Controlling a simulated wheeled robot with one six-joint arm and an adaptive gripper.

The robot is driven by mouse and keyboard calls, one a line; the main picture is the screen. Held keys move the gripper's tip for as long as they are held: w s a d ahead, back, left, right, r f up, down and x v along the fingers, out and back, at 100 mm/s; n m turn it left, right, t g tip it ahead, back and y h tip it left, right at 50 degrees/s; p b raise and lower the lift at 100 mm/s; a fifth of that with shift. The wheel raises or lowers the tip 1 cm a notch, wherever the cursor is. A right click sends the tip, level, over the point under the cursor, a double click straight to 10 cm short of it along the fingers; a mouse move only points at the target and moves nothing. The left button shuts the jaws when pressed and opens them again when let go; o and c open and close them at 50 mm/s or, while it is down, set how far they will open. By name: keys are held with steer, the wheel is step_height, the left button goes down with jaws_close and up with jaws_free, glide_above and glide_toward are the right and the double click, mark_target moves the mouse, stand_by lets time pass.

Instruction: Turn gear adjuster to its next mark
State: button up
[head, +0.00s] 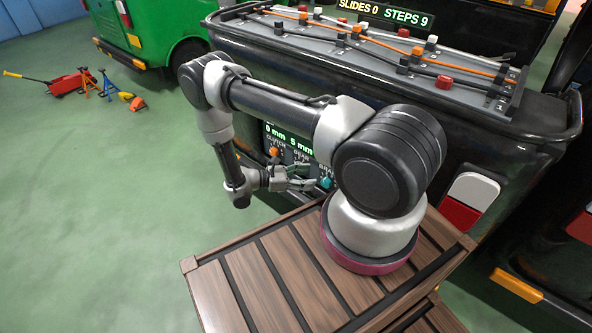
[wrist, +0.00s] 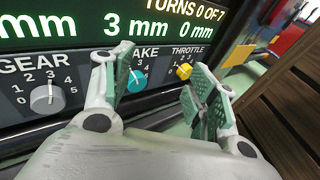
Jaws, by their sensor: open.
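The gear adjuster is a grey knob (wrist: 45,97) at the left of the wrist view, under the label GEAR, with a numbered dial around it. I cannot tell for sure which number it points at. My gripper (wrist: 158,82) is open and empty, with its green-padded fingers spread to the right of the gear knob, apart from it. Between the fingers are the teal brake knob (wrist: 136,80) and the yellow throttle knob (wrist: 184,71). In the head view my gripper (head: 304,178) is beside the control panel and the gear knob cannot be made out.
A display (wrist: 110,22) above the knobs reads TURNS 0 OF 7. The orange clutch knob (head: 274,152) is left of my gripper. A slatted wooden platform (head: 240,290) lies below. The green floor at left is open, with a red jack (head: 72,83) far off.

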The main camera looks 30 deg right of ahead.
step_height(320, 180, down, 9)
steer(key=w+n+t+h, duration=0.2)
steer(key=n+t, duration=0.2)
steer(key=w+a+n+t, duration=0.2)
steer(key=w+a+t, duration=0.1)
steer(key=w+t, duration=0.4)
steer(key=w+x, duration=0.1)
steer(key=x, duration=0.6)
steer(key=shift+w+f, duration=0.2)
steer(key=shift+f, duration=0.15)
steer(key=shift+d, duration=0.1)
steer(key=c, duration=1)
